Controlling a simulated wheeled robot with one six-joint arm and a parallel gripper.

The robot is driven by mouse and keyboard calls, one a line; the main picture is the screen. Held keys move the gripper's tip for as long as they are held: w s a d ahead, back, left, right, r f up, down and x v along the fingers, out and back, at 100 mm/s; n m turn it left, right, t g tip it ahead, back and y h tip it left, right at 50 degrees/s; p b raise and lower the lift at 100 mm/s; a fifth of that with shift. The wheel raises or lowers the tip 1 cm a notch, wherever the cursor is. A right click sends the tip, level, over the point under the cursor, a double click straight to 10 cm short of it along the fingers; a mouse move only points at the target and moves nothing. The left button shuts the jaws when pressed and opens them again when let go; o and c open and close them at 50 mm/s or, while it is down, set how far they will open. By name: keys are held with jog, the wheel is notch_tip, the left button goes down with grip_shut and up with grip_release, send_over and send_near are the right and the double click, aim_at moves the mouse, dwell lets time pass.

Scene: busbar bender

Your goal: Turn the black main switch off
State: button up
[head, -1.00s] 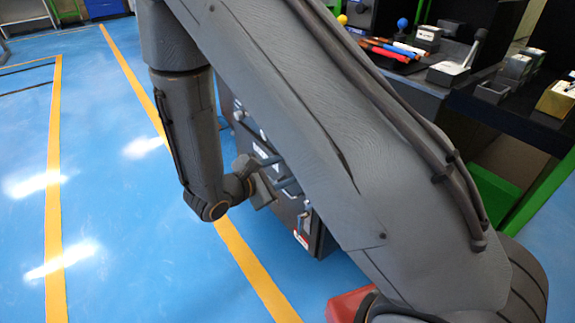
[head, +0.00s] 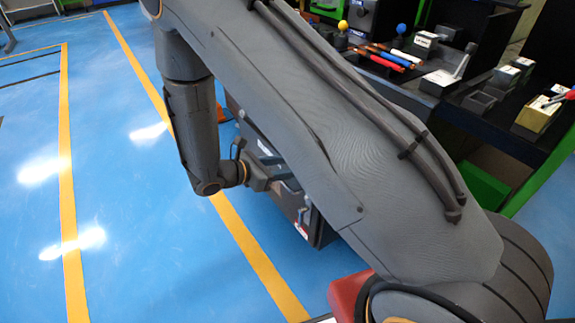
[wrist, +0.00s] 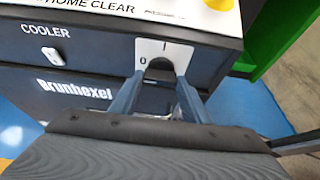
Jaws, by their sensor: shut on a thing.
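The black main switch (wrist: 160,68) is on a white plate (wrist: 172,48) on the front of a dark cabinet (wrist: 72,45). The plate reads "0" at the left and "I" at the top. My gripper (wrist: 159,78) has one finger on each side of the switch knob and is shut on it. The fingers hide the lower plate. Which mark the knob points to cannot be told. In the head view my gripper (head: 272,165) is at the cabinet front, and the switch is hidden there.
The cabinet carries a "COOLER" label with a small white switch (wrist: 44,58) at the left and a yellow knob (wrist: 219,4) on top. A dark bench (head: 470,120) with tools and boxes stands at the right. Open blue floor (head: 110,200) lies at the left.

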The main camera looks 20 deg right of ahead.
dwell(0.3)
jog(key=o, duration=1)
jog(key=shift+o, duration=0.2)
jog(key=shift+a, duration=0.1)
jog(key=v, duration=0.7)
jog(key=shift+a+p, duration=0.3)
jog(key=shift+p, duration=0.1)
jog(key=shift+r, duration=0.1)
